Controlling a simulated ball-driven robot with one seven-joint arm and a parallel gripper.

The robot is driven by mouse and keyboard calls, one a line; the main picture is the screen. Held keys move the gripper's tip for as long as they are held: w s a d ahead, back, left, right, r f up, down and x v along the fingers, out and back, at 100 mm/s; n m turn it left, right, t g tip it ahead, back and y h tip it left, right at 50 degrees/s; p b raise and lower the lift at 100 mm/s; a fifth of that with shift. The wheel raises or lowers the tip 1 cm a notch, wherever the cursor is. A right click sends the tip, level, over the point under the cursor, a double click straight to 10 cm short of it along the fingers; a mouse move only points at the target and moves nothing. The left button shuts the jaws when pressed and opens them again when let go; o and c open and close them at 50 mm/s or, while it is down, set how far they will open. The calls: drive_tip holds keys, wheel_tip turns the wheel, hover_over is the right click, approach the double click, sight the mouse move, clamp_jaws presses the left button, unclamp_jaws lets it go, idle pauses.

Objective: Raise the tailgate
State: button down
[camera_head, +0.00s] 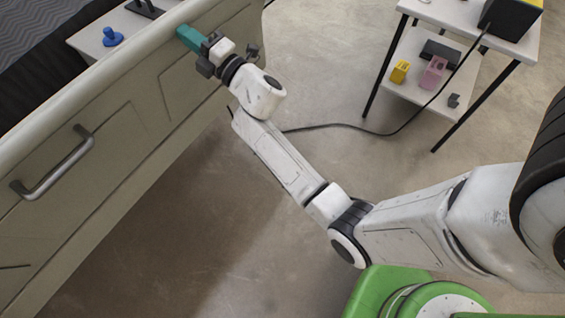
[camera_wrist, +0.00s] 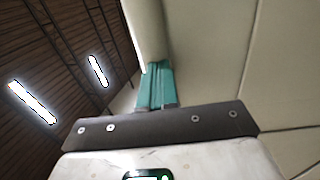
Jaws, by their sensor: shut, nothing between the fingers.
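The tailgate (camera_head: 110,150) is a wide beige panel with a rounded top edge and a metal bar handle (camera_head: 52,166). It fills the left of the head view and stands steeply; I cannot tell its exact tilt. My gripper (camera_head: 184,34) has teal fingers, which are shut with nothing between them. They are at the panel's upper part, near its right end, away from the handle. In the wrist view the shut fingers (camera_wrist: 157,72) point along the beige panel (camera_wrist: 205,50), close to its rounded edge. Whether they touch it is unclear.
A dark ribbed surface (camera_head: 40,45) lies behind the panel's top edge, beside a white surface with a blue knob-like object (camera_head: 112,37). A two-tier white table (camera_head: 455,18) stands at upper right, with a cable (camera_head: 400,130) trailing across the floor. Floor between is otherwise open.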

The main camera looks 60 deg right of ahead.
drive_tip(key=w+r+g+p, duration=0.1)
drive_tip(key=w+r+p, duration=0.3)
drive_tip(key=w, duration=0.9)
drive_tip(key=shift+r, duration=0.15)
drive_tip(key=shift+s, duration=0.1)
